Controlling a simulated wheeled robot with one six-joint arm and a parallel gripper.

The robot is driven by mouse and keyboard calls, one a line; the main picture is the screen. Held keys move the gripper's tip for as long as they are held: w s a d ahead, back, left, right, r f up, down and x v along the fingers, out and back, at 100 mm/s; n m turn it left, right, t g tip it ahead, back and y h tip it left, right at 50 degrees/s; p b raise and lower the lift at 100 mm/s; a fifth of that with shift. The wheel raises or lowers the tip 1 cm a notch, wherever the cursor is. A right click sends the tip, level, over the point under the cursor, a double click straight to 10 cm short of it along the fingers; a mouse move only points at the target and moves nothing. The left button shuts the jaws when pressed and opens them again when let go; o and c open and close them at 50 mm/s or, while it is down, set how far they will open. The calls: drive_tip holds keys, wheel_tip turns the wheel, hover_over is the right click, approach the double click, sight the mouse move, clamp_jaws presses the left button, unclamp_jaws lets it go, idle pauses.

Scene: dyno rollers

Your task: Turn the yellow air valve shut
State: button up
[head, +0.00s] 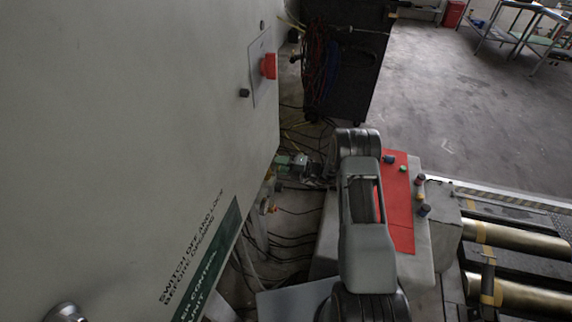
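I cannot clearly make out the yellow air valve. Small green and metal fittings (283,161) show beside the right edge of the grey cabinet, and a small orange part (265,207) sits lower down. My arm reaches forward, and its wrist bends left toward these fittings. My gripper (313,172) appears as a small dark and metallic shape close to the fittings. It is partly hidden and too small to tell whether its fingers are open, or whether they touch anything.
The grey cabinet (120,120) fills the left side, with a red knob (269,66) on it. A grey console with a red panel (398,205) stands right of my arm. Brass rollers (520,238) lie at right. Cables (285,240) cover the gap; open floor (450,90) lies behind.

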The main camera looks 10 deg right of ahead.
drive_tip(key=shift+o, duration=1.1)
drive_tip(key=shift+d, duration=0.4)
drive_tip(key=b+v, duration=0.2)
drive_tip(key=v, duration=1.1)
drive_tip(key=shift+s+d, duration=0.3)
